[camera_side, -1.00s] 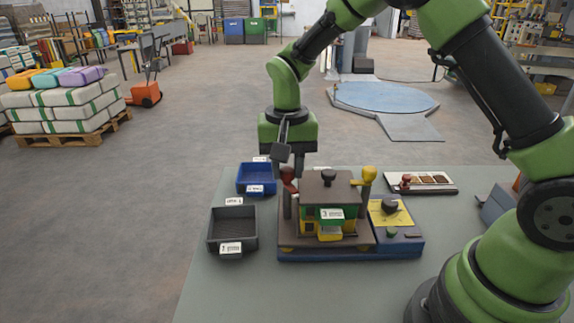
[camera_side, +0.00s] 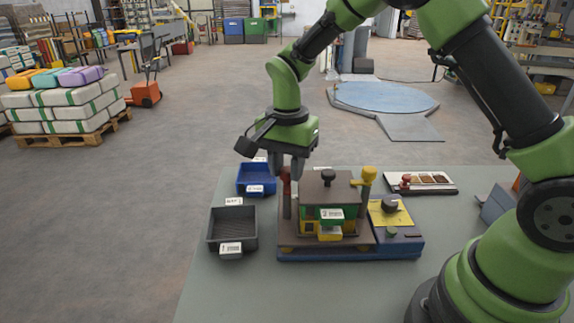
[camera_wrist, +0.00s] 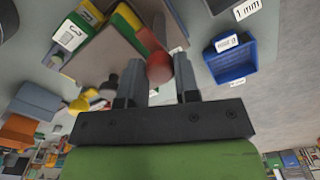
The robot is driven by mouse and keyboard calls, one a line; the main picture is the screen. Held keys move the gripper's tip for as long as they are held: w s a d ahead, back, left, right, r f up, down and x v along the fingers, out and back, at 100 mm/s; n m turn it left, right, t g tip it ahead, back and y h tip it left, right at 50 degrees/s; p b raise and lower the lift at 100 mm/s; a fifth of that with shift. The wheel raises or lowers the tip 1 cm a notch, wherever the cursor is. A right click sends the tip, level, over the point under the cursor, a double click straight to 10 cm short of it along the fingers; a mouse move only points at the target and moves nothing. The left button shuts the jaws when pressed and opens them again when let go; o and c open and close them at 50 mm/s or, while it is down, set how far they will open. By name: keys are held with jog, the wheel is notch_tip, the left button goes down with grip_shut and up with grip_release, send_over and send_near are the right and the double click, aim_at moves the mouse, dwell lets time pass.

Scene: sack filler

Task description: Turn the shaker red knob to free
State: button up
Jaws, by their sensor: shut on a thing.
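The shaker (camera_side: 326,210) is a brown-topped stack with green and yellow layers on a dark blue base, on the table. Its red knob (camera_side: 286,174) stands at the left side of the stack and also shows in the wrist view (camera_wrist: 160,68). My gripper (camera_side: 287,172) points down at that corner, shut on the red knob with one finger on either side. In the wrist view the knob lies between my fingers (camera_wrist: 158,80). A yellow knob (camera_side: 368,175) stands at the right of the stack, and a black knob (camera_side: 328,176) sits on its lid.
A blue tray (camera_side: 247,188) and a dark grey tray (camera_side: 250,230) stand left of the shaker. A panel with a yellow plate and black dial (camera_side: 389,206) is at the right. A white sample board (camera_side: 440,180) lies behind it.

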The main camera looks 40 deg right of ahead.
aim_at(287, 169)
jog(key=o, duration=0.9)
notch_tip(287, 169, up, 9)
jog(key=shift+f, duration=0.15)
jog(key=shift+r, duration=0.6)
